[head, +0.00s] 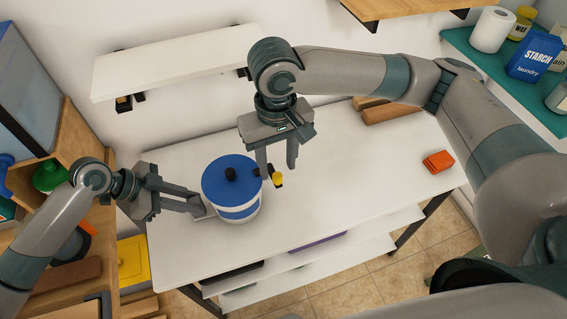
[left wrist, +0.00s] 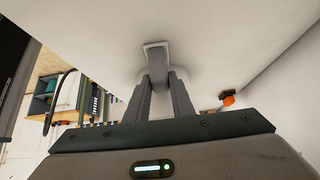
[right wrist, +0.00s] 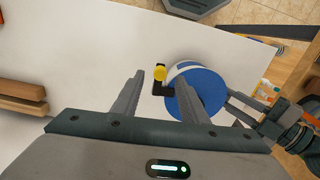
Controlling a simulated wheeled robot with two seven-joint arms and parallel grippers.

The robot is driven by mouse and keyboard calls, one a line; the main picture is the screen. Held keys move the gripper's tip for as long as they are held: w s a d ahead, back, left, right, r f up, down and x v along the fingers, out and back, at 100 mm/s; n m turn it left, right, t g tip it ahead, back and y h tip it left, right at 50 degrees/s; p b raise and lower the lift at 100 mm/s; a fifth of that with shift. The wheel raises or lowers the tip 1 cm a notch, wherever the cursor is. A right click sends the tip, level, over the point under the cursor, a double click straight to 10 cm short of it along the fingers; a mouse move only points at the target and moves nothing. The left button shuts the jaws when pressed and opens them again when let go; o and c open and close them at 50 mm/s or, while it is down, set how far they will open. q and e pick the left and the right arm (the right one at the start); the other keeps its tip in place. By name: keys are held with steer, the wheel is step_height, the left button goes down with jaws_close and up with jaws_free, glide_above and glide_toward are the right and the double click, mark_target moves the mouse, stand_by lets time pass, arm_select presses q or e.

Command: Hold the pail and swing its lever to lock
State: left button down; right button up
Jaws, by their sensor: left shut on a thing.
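The pail (head: 240,214) stands upright on the white table, white with a blue band and a blue lid with a black knob. Its lever (head: 277,179) is a short black arm with a yellow knob on the pail's right side; it also shows in the right wrist view (right wrist: 160,73). My left gripper (head: 201,205) is shut on a pale grey handle (left wrist: 156,49) on the pail's left side. My right gripper (head: 277,170) is open and empty, pointing down above the lever. In the right wrist view the yellow knob appears between its fingertips, not visibly touched.
The white table (head: 340,190) is clear right of the pail, except for an orange block (head: 438,162) and brown wooden pieces (head: 385,110) at the back. A white wall shelf (head: 175,65) hangs behind. A wooden cabinet (head: 60,165) stands left.

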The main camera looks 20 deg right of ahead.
mark_target(278, 176)
arm_select(q)
steer(key=shift+s+a+f, duration=0.1)
steer(key=shift+f, duration=0.15)
arm_select(e)
step_height(278, 176, up, 9)
steer(key=shift+s+f, duration=0.1)
stand_by(0.4)
arm_select(q)
steer(key=c, duration=1.5)
jaws_free()
steer(key=shift+o, duration=0.2)
steer(key=shift+r, duration=0.2)
steer(key=shift+a+r, duration=0.4)
steer(key=shift+r, duration=0.05)
steer(key=v, duration=1)
steer(key=shift+a+r, duration=0.15)
steer(key=shift+a, duration=0.1)
